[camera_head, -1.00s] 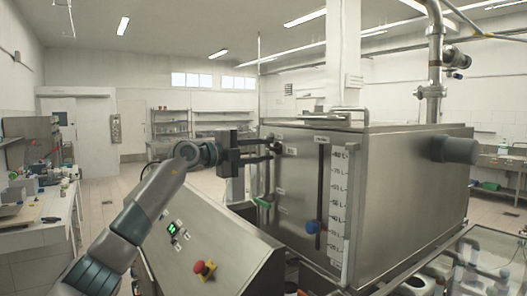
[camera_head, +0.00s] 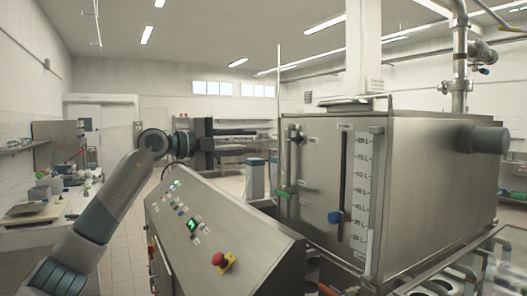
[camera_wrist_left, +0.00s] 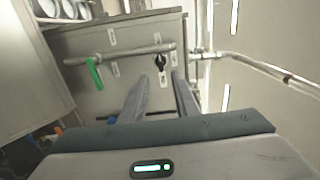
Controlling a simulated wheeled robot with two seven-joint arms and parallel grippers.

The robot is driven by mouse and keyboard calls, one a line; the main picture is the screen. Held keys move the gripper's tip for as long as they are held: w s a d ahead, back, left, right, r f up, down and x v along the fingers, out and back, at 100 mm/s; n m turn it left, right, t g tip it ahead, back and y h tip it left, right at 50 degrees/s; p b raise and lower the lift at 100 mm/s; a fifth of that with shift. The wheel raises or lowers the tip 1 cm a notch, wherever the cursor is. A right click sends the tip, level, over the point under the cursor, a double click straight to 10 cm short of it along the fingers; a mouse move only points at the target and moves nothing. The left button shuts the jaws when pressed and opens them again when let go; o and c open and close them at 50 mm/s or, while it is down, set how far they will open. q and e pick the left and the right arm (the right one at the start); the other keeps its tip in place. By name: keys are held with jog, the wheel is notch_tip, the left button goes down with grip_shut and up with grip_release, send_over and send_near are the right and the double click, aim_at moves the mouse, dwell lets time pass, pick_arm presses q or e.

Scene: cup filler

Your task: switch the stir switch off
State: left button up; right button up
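A small black knob (camera_head: 297,137) sits near the upper left corner of the steel tank's front face; it also shows in the left wrist view (camera_wrist_left: 160,62), with small labels beside it. The labels are too small to read, so I cannot tell if this is the stir switch. My left gripper (camera_head: 258,142) is left of the tank, its two fingers apart and empty, clear of the knob. In the left wrist view the gripper (camera_wrist_left: 158,82) points toward the knob, which appears between and beyond the fingertips. My right gripper is not in view.

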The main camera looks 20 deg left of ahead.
pick_arm(q)
jog(key=b+v, duration=0.1)
jog(key=v, duration=0.3)
jog(key=shift+s+a, duration=0.25)
dwell(0.4)
